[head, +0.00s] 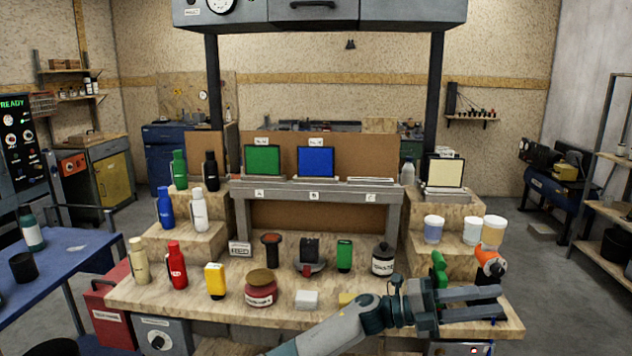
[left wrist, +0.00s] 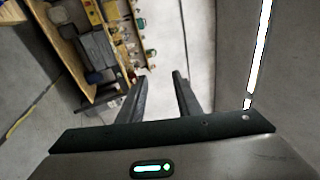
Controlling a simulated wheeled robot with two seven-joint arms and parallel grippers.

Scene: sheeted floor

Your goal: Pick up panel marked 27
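A green panel (head: 263,160) and a blue panel (head: 315,161) stand upright on the grey raised shelf, each with a small white label above it. A cream panel (head: 444,172) stands on the right wooden step. The number on each label is too small to read, so I cannot tell which panel is marked 27. My left gripper (head: 485,302) is over the right front of the bench, well below and right of the shelf panels. Its fingers point right. In the left wrist view the fingers (left wrist: 160,80) are apart with nothing between them. My right gripper is not in view.
The grey shelf (head: 330,191) has slots lettered along its front. Cups (head: 433,229) sit on the right step. A green item (head: 439,268) is close behind my left gripper.

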